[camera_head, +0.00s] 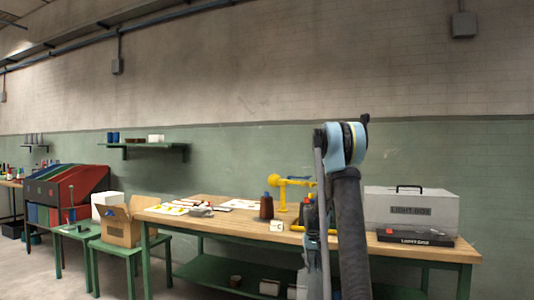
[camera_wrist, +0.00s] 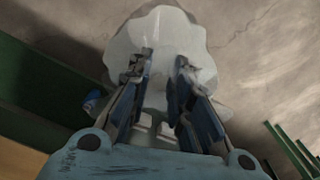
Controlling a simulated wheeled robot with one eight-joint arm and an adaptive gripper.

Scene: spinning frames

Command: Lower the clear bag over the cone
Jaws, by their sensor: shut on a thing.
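In the wrist view, my gripper (camera_wrist: 160,70) has its two fingers close around a pale, translucent, ruffled thing that looks like the clear bag (camera_wrist: 162,35). The bag spreads out beyond the fingertips, with floor behind it. In the head view, my arm hides the gripper, and I cannot make out the bag there. A dark reddish-brown cone (camera_head: 266,208) with a blue top stands upright on the workbench, left of my arm. I cannot tell whether this is the task's cone. No cone shows under the bag in the wrist view.
The wooden workbench (camera_head: 215,215) carries a yellow stand (camera_head: 282,183), a grey light box (camera_head: 411,209) and several papers. An open cardboard box (camera_head: 122,225) sits on a green stool at left. In the wrist view, a small blue thing (camera_wrist: 95,102) shows beside the bag.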

